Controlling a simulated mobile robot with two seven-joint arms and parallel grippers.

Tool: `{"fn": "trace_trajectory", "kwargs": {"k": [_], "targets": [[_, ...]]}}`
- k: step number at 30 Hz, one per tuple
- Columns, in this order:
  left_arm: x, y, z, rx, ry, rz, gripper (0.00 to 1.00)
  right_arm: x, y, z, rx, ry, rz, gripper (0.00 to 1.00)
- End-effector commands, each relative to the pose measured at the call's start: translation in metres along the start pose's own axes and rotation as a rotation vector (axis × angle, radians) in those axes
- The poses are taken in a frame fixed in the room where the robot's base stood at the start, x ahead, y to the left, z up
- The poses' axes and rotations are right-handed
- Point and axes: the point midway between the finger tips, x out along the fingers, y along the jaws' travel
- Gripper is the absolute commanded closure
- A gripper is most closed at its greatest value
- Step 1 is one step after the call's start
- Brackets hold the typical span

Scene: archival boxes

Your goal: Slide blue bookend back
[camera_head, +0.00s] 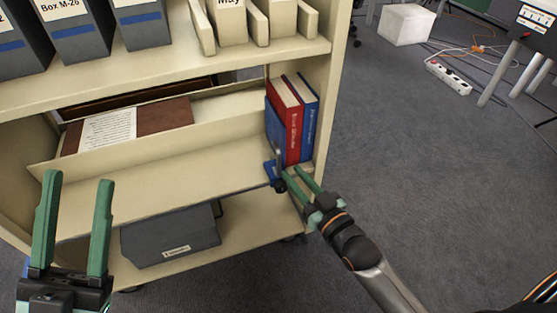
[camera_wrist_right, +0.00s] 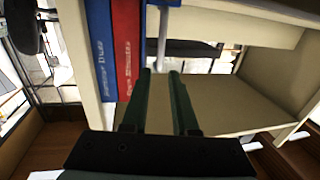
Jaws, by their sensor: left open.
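The blue bookend (camera_head: 270,171) stands on the middle shelf at its right end, left of a red book (camera_head: 292,135) and a blue book (camera_head: 310,120). Its upright is against the red book; its small foot lies on the shelf near the front edge. A grey post (camera_head: 278,156) rises at the foot. My right gripper (camera_head: 290,172) is at the shelf front beside the bookend, fingers apart. In the right wrist view the post (camera_wrist_right: 163,45) shows between its fingertips (camera_wrist_right: 160,72); contact is unclear. My left gripper (camera_head: 78,178) is open and empty, in front of the shelf at left.
A tilted cream divider (camera_head: 185,122) runs along the middle shelf, with a brown folder (camera_head: 160,117) and white sheet (camera_head: 108,130) behind it. A grey box (camera_head: 170,240) sits below. The shelf left of the bookend is clear.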

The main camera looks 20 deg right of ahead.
Motion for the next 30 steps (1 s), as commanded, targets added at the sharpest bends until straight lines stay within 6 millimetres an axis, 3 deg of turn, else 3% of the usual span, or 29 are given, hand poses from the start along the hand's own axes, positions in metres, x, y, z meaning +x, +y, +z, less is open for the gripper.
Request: {"fn": "trace_trajectory", "kwargs": {"k": [6, 13, 26, 30], "targets": [[-0.011, 0.007, 0.013, 0.006, -0.008, 0.006, 0.5, 0.04, 0.0, 0.002, 0.001, 0.003, 0.0, 0.73], [-0.017, 0.011, 0.019, 0.015, -0.013, 0.012, 0.5, 0.067, 0.0, 0.002, 0.001, 0.001, 0.0, 0.73], [-0.018, 0.012, 0.021, 0.016, -0.017, 0.013, 0.5, 0.074, -0.001, 0.0, 0.001, -0.001, 0.0, 0.73], [-0.018, 0.012, 0.021, 0.015, -0.018, 0.012, 0.5, 0.074, -0.001, 0.0, 0.001, -0.001, 0.0, 0.88]]}}
